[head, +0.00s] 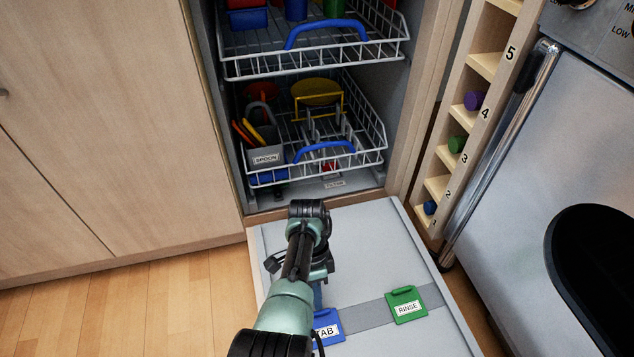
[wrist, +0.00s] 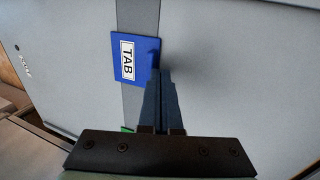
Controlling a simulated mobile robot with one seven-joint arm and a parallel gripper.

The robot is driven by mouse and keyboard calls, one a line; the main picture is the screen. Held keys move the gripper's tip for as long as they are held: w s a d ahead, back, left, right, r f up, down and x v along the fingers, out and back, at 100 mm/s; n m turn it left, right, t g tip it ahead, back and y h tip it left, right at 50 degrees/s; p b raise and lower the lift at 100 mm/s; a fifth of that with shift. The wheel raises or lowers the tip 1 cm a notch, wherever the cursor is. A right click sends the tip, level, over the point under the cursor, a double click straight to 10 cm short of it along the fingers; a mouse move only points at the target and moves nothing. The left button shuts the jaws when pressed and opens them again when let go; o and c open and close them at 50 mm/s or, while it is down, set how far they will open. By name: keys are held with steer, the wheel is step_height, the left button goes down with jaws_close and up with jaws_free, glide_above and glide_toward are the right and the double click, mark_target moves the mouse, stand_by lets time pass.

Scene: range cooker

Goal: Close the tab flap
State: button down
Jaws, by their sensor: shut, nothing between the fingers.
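The blue tab flap (head: 328,334), with a white TAB label, lies on the inner face of the lowered dishwasher door (head: 360,250). My arm hides part of it in the head view. In the wrist view the flap (wrist: 127,75) looks flat against the grey strip, label facing up. My gripper (wrist: 160,74) is shut and empty, with its fingertips at the flap's right edge beside its small dark blue grip. I cannot tell whether they touch. In the head view my gripper (head: 318,292) is mostly behind my wrist, just above the flap.
The green rinse flap (head: 406,305) lies flat on the same door, right of the tab flap. The lower rack (head: 372,150) and upper rack (head: 395,45) hold dishes inside the dishwasher. A numbered wooden shelf (head: 437,187) and the cooker (head: 560,150) stand on the right.

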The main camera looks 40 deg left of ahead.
steer(key=shift+r, duration=0.1)
stand_by(0.3)
steer(key=shift+r+p, duration=0.8)
steer(key=shift+p, duration=0.05)
steer(key=shift+r, duration=0.1)
